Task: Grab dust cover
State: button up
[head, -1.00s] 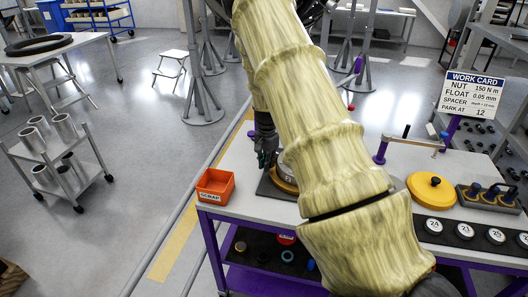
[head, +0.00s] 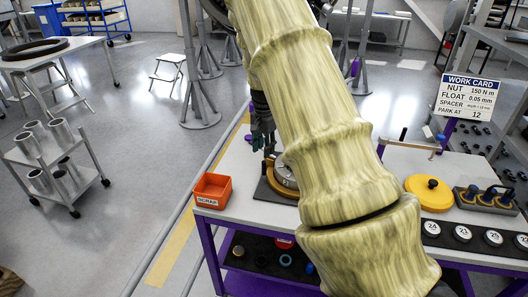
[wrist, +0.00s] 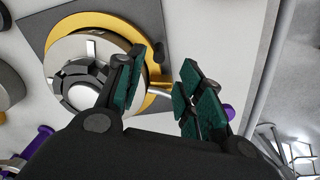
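A round yellow cover with a black knob (head: 428,192), which looks like the dust cover, lies on the right part of the white-topped bench. My gripper (head: 268,142) is over the left part of the bench, well left of that cover and partly hidden by my arm. In the wrist view my gripper (wrist: 164,75) is open, with its green-padded fingers apart. Beyond the left finger is a gold-rimmed round fixture (wrist: 62,46) with a silver ring and dark hub, on a dark plate. A thin pale rod shows near the fingers; I cannot tell whether they touch it.
An orange scrap bin (head: 212,190) stands at the bench's left corner. A clamp-like stand (head: 412,146) and the work card (head: 468,97) stand behind.

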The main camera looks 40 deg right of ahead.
aim_at(434, 196)
jog(key=u, duration=0.05)
jog(key=k, duration=1)
jog(key=z, duration=0.05)
